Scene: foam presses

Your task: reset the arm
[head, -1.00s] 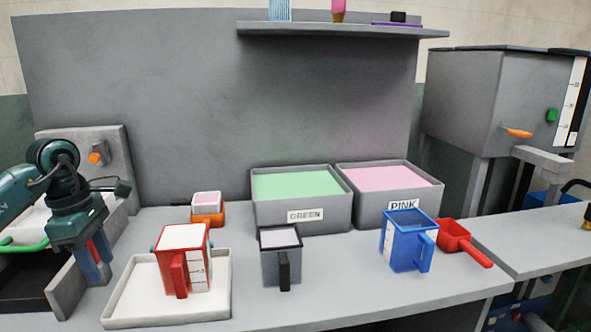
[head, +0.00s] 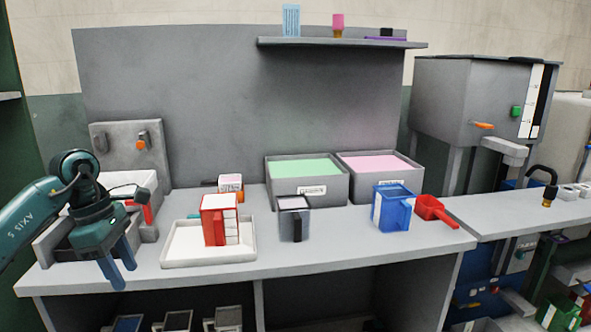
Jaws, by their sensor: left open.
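My left arm comes in from the left, and its gripper (head: 117,273) hangs at the front left edge of the bench, fingers pointing down. The gripper is open, with nothing seen between its blue fingers. A red jug (head: 214,221) stands upright on a white tray (head: 180,257) to the right of the gripper, apart from it. My right gripper is not in view.
A grey jug (head: 288,222), a blue jug (head: 386,210) and a red scoop (head: 430,208) stand along the bench. Behind them are the green bin (head: 303,192) and pink bin (head: 385,182). A press (head: 460,95) stands at right. A shelf (head: 330,42) hangs above.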

